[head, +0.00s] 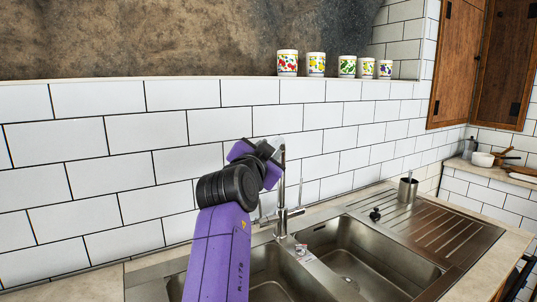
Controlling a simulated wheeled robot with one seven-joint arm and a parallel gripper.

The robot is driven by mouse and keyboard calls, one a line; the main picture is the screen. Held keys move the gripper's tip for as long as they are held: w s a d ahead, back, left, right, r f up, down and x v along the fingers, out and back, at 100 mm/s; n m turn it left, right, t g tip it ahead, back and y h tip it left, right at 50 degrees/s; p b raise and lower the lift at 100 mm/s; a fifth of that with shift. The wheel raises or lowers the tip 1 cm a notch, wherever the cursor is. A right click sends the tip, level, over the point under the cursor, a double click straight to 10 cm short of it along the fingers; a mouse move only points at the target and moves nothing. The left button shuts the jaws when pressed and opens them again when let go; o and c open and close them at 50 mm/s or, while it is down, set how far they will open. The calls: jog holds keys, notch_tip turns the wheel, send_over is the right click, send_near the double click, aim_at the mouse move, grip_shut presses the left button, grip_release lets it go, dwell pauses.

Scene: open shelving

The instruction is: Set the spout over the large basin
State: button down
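The chrome tap (283,222) stands on the sink's back ledge, near the divider between two steel basins. Its tall spout (282,185) rises in front of the tiled wall; its upper part is partly hidden by the end of my arm, so I cannot tell exactly which way its outlet points. The right basin (375,250) is in clear view and empty. The left basin (275,272) is partly covered by my purple arm and cut off below, so I cannot compare their sizes. My gripper (264,152) is at the spout's upper left; contact and its fingers are unclear.
Several patterned mugs (316,64) stand on the wall ledge. The white tiled wall (110,140) is close behind the tap.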

jog(key=shift+f, duration=0.25)
jog(key=c, duration=1.2)
grip_release()
jog(key=shift+w, duration=0.1)
jog(key=shift+r, duration=0.1)
jog(key=shift+s, duration=0.2)
jog(key=s, duration=0.2)
jog(key=s+a, duration=0.1)
jog(key=s, duration=0.4)
jog(key=shift+s+a+b, duration=0.2)
jog(key=shift+a+b, duration=0.05)
jog(key=shift+b, duration=0.15)
